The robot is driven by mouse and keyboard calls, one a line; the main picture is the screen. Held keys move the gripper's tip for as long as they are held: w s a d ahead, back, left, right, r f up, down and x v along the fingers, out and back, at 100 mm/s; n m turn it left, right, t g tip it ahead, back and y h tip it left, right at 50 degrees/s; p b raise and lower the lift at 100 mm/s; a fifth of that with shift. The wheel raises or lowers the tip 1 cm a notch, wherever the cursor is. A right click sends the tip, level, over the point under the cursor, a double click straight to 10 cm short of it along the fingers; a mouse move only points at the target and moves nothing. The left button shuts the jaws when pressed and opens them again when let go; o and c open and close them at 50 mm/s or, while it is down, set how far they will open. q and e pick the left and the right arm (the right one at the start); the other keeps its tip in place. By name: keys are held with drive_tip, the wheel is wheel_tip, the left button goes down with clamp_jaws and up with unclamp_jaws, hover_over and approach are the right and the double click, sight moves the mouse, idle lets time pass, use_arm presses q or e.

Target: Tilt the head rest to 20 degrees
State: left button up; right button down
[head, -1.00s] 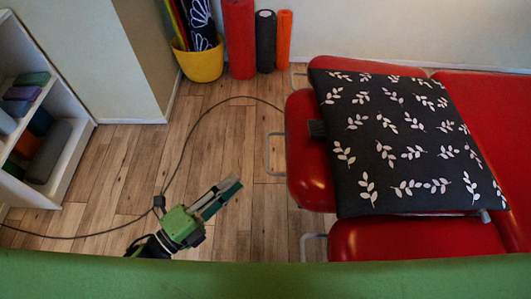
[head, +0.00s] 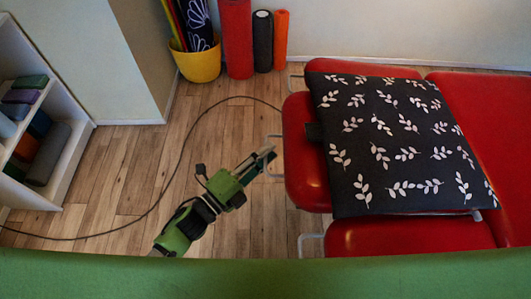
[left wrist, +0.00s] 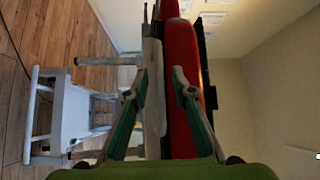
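The red head rest (head: 305,170) is the middle padded section at the left end of the treatment table. A dark leaf-patterned pillow (head: 400,150) covers much of it, so its tilt is hard to judge. A grey metal loop (head: 270,174) sticks out from its left edge. My left gripper (head: 268,155) is at this loop, just left of the pad; contact cannot be told. In the left wrist view, its fingers (left wrist: 160,80) are apart, with the red pad (left wrist: 181,120) and pale frame ahead. My right gripper is not in view.
Red side pads (head: 410,236) flank the head rest, with more metal loops (head: 310,242). A dark cable (head: 185,160) runs over the floor. A yellow bin (head: 198,64) and upright rolls stand at the back; a shelf (head: 65,165) is at left.

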use_arm(q)
drive_tip(key=shift+c, duration=0.5)
clamp_jaws()
wheel_tip(320, 180, up, 13)
drive_tip(key=d+m+p, duration=0.1)
drive_tip(key=d+p, duration=0.1)
drive_tip(key=p, duration=1.1)
drive_tip(key=shift+d+g+y, duration=0.3)
drive_tip(key=shift+d, duration=0.1)
drive_tip(key=shift+o, duration=0.5)
unclamp_jaws()
drive_tip(key=shift+f, duration=0.1)
drive_tip(key=shift+a, duration=0.1)
